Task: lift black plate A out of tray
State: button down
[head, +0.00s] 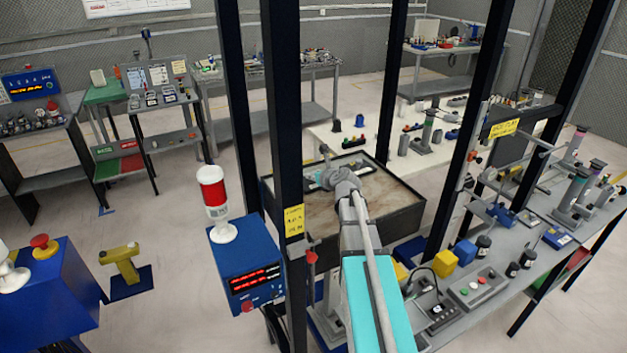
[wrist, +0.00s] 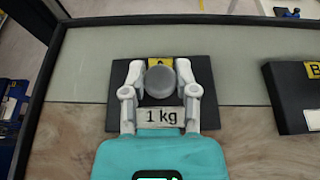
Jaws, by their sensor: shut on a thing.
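Black plate A (wrist: 208,100) shows in the wrist view, with a yellow "A" tag, a "1 kg" label and a round grey knob (wrist: 160,82) in its middle. My gripper (wrist: 160,76) is shut on the knob, one finger on each side. The plate is within the dark-walled tray (wrist: 190,20), and the tray floor is partly brown and partly grey. I cannot tell whether the plate touches the floor. In the head view the tray (head: 403,222) stands beyond my arm, which reaches over it and hides part of it; plate A is not clear there.
Another black plate, tagged B (wrist: 286,92), lies right of plate A, apart from it. Dark upright posts (head: 283,120) stand close around my arm. A blue box with a red-white beacon (head: 213,190) is at left; a cluttered grey bench (head: 500,300) is at right.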

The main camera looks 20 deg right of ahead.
jog(key=shift+w+r, duration=0.1)
jog(key=shift+r, duration=0.05)
jog(key=shift+r+p, duration=1.2)
jog(key=shift+p, duration=0.15)
jog(key=s+d+r+p, duration=0.3)
jog(key=s+r+p, duration=0.7)
jog(key=s, duration=0.3)
jog(key=shift+s+d+r, duration=0.15)
jog(key=shift+s+d, duration=0.15)
jog(key=shift+d, duration=0.1)
